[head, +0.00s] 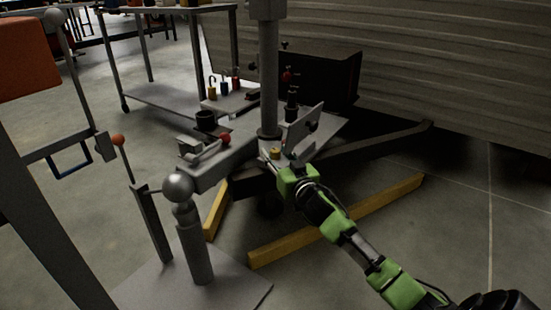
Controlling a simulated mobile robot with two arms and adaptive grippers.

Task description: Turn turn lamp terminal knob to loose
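My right arm, green and black, comes in from the lower right in the head view. My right gripper (284,163) is at the trailer-tongue assembly, close to a small yellowish knob (275,152). This knob may be the lamp terminal knob, but it is too small to be sure. The gripper's fingers are too small and dark to show whether they are open or touching the knob. A light grey upright plate (305,127) stands just behind the gripper. My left gripper is not in view.
A grey post (269,75) rises behind the knob. A dark panel (328,82) with a red knob stands behind it. A hitch ball (178,187) and yellow floor bars (340,222) are nearby. A grey cart (165,95) stands at the back left.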

